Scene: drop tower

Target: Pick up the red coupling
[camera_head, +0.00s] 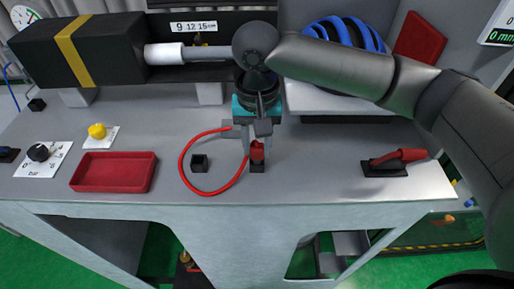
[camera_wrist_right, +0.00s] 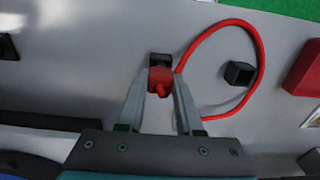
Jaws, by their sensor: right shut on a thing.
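The red coupling (camera_head: 257,151) sits in a small black holder (camera_head: 257,167) near the front edge of the grey table. A red hose runs in a loop beside it. My right gripper (camera_head: 258,150) reaches down from above, its two fingers on either side of the coupling and shut on it. In the right wrist view the coupling (camera_wrist_right: 160,80) is between the fingertips (camera_wrist_right: 161,78), with the black holder (camera_wrist_right: 161,59) just beyond it. My left gripper is not seen in either view.
The red hose (camera_head: 181,158) curves around a black block (camera_head: 200,163). A red tray (camera_head: 113,172) and a yellow knob (camera_head: 97,131) are to the left. A red-handled lever (camera_head: 398,158) is to the right. A black box (camera_head: 110,50) stands at the back left.

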